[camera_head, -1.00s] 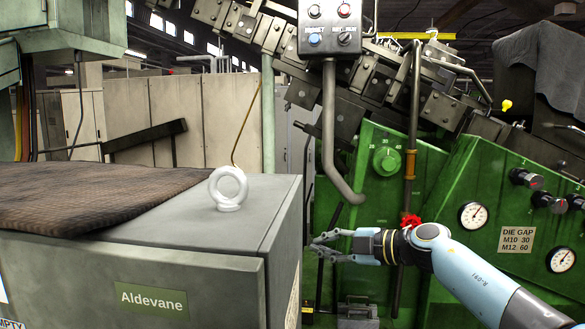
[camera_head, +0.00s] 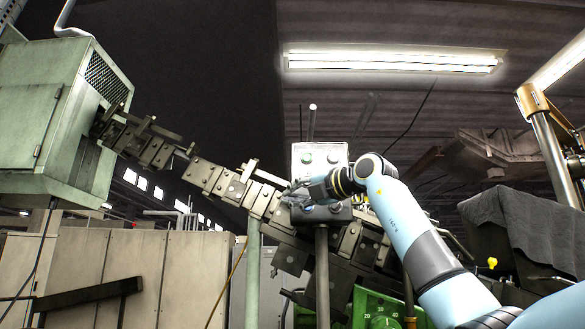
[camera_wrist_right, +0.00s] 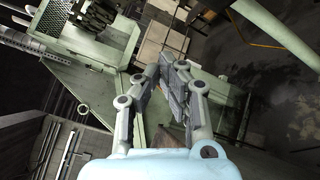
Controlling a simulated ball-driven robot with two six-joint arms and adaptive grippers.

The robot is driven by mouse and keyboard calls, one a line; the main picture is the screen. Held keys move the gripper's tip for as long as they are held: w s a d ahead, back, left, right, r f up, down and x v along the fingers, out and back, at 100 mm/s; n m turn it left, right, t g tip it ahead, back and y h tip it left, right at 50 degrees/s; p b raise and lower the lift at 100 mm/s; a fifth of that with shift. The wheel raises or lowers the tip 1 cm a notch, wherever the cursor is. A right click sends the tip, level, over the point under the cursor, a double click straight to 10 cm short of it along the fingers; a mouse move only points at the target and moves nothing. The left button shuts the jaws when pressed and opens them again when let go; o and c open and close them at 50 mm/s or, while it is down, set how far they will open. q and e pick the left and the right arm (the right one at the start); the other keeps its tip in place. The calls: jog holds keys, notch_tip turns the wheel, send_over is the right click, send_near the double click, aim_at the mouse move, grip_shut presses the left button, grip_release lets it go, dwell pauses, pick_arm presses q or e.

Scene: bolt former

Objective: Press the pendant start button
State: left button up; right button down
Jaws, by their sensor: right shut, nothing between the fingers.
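The control pendant (camera_head: 320,152) stands on a grey post in the middle of the head view. Contact cannot be told. The fingers are shut and empty in the right wrist view (camera_wrist_right: 168,64). My left gripper is out of view.
A dark inclined chain of blocks (camera_head: 215,180) runs behind the pendant. A green cabinet (camera_head: 40,120) hangs at upper left. A dark draped cover (camera_head: 515,225) is at right. Beige panels (camera_head: 100,265) stand at lower left. Open air lies above the pendant.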

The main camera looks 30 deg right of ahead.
aim_at(307, 153)
jog(key=s+r+t, duration=0.1)
jog(key=s+r, duration=0.1)
jog(key=r, duration=0.4)
jog(key=s+d+r+t, duration=0.1)
jog(key=s+r, duration=0.2)
jog(key=r, duration=0.3)
jog(key=shift+r+n+b, duration=0.3)
jog(key=shift+r, duration=0.05)
jog(key=shift+w+d, duration=0.1)
jog(key=shift+d, duration=0.05)
jog(key=shift+w+d+p, duration=0.75)
jog(key=shift+w+p, duration=0.15)
jog(key=shift+w, duration=0.35)
jog(key=shift+w+d+p, duration=0.75)
jog(key=shift+w+p, duration=0.1)
jog(key=shift+w, duration=0.35)
jog(key=shift+w+d+p, duration=0.75)
jog(key=shift+w+p, duration=0.15)
jog(key=shift+w, duration=0.35)
